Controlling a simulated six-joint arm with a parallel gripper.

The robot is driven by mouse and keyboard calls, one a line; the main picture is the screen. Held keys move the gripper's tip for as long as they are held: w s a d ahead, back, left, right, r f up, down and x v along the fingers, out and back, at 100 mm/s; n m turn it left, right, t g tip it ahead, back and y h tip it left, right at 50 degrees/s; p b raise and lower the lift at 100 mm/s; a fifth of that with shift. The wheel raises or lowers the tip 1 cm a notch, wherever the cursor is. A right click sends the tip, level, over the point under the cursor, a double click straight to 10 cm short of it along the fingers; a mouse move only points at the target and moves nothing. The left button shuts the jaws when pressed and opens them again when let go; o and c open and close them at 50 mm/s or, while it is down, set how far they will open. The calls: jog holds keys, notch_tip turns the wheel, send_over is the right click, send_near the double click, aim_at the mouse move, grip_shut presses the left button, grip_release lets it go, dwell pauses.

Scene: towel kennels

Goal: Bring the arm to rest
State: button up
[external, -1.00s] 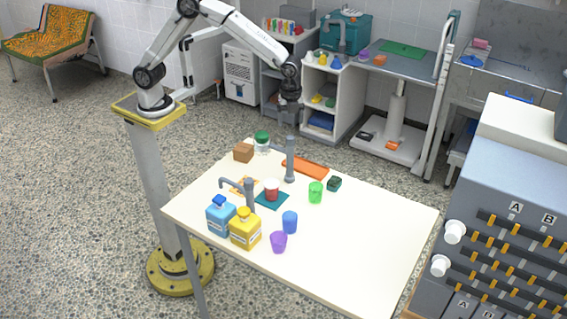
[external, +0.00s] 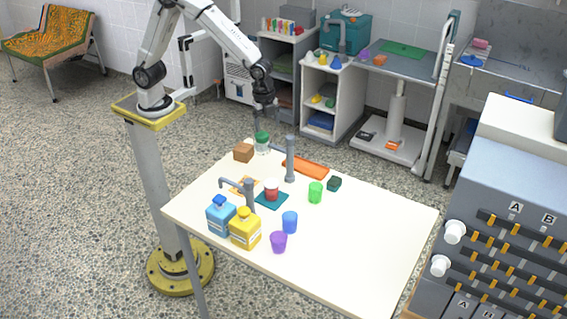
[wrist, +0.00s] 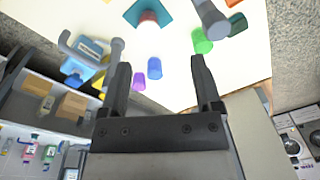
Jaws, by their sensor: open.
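My gripper (external: 264,112) hangs from the raised arm over the back left end of the white table (external: 360,240). In the external view it shows just above a green-lidded jar (external: 262,143); I cannot tell the exact gap. In the wrist view my gripper (wrist: 160,66) has its two dark fingers apart with nothing held between them. A purple cup (wrist: 139,82) and a blue cup (wrist: 154,68) show beyond the fingers, on the table.
A red and white jar (external: 272,190) stands on a teal mat. Grey posts (external: 290,160) rise from the table. Blue (external: 221,217) and yellow (external: 245,229) bottles stand at the front left. A green cup (external: 315,192) stands near the middle. The table's right part is clear.

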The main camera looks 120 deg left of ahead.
jog(key=s+d+f+n+t, duration=0.1)
jog(key=s+d+n, duration=0.2)
jog(key=s, duration=0.4)
jog(key=s+d+f+n, duration=0.1)
jog(key=s+d+n, duration=0.2)
jog(key=s+d, duration=0.2)
jog(key=shift+s+d+f+t, duration=0.25)
jog(key=shift+s+t, duration=0.15)
jog(key=shift+s, duration=0.85)
